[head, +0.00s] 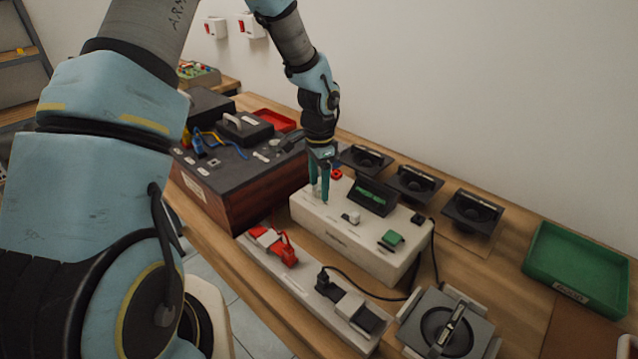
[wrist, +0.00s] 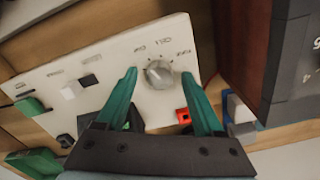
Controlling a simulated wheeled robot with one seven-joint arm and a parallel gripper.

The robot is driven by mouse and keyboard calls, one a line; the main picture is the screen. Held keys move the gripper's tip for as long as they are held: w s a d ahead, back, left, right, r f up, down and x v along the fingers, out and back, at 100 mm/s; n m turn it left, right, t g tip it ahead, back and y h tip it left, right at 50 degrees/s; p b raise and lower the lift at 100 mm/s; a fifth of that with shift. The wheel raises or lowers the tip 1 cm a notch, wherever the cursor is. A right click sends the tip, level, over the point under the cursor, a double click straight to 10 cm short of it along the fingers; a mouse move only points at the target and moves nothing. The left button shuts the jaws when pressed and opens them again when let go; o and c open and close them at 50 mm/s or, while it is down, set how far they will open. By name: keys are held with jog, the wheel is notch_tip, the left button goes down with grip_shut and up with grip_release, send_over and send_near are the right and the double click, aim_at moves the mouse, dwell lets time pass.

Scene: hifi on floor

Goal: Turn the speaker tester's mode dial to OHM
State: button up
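The speaker tester is a cream-white box (head: 325,233) on the wooden bench, with a dark tilted display (head: 373,196) showing green text. Its top panel (wrist: 117,57) fills the middle of the wrist view. The mode dial (wrist: 159,74) is a round grey metal knob with small printed labels around its far side, too blurred to read surely. My gripper (wrist: 159,82) is open, with one green finger on each side of the dial; I cannot tell whether they touch it. In the head view my gripper (head: 319,190) points down over the tester's left end and hides the dial.
A red button (wrist: 183,116) sits close to the right finger. A wood-sided dark case (head: 235,190) stands left of the tester. A power strip (head: 310,297) lies in front, black speakers (head: 415,181) behind, and a green tray (head: 577,267) at right.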

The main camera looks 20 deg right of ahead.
aim_at(319, 187)
notch_tip(319, 187, up, 11)
jog(key=b, duration=0.2)
dwell(0.5)
jog(key=shift+f, duration=0.15)
